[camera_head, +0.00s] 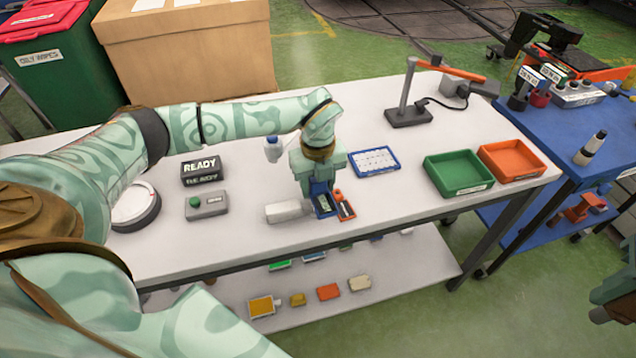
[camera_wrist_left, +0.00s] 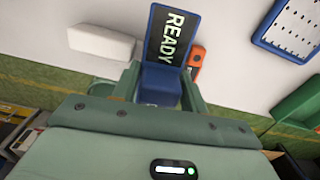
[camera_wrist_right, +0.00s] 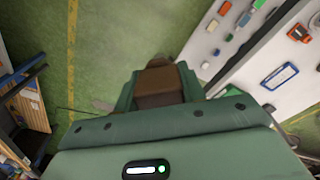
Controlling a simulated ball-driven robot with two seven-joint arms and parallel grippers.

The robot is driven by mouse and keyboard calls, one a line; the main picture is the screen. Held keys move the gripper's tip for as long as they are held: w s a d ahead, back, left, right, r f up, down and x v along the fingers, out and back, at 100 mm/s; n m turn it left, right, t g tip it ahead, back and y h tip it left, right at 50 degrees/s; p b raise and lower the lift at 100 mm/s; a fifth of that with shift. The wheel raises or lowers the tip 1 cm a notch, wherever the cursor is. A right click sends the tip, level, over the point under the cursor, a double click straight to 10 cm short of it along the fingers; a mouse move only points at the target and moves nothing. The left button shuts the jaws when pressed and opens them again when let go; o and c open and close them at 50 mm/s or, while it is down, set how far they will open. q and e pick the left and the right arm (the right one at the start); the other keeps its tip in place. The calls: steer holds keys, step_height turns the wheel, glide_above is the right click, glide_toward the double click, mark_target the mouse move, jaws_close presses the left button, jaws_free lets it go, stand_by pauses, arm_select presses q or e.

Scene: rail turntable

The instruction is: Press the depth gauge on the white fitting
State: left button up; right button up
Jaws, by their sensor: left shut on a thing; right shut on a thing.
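A blue gauge (camera_head: 322,203) with a dark display is held in my left gripper (camera_head: 318,187) over the front of the white table. In the left wrist view the blue gauge (camera_wrist_left: 168,40) shows READY, and its near end sits between the two fingers. The white fitting (camera_head: 288,211) is a pale block lying just left of the gauge; it also shows in the left wrist view (camera_wrist_left: 100,42). I cannot tell whether gauge and fitting touch. My right gripper (camera_wrist_right: 158,85) is away from the table, over the green floor, shut on a brown block (camera_wrist_right: 158,80).
A small orange device (camera_head: 345,211) lies right of the gauge. A blue-rimmed panel (camera_head: 374,161), green tray (camera_head: 459,175), orange tray (camera_head: 513,160), READY sign (camera_head: 203,173), and green-button box (camera_head: 207,205) stand on the table. A blue cart (camera_head: 600,150) stands right.

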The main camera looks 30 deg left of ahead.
arm_select(q)
steer(key=shift+s+f, duration=0.1)
arm_select(e)
steer(key=shift+r, duration=0.3)
stand_by(1.0)
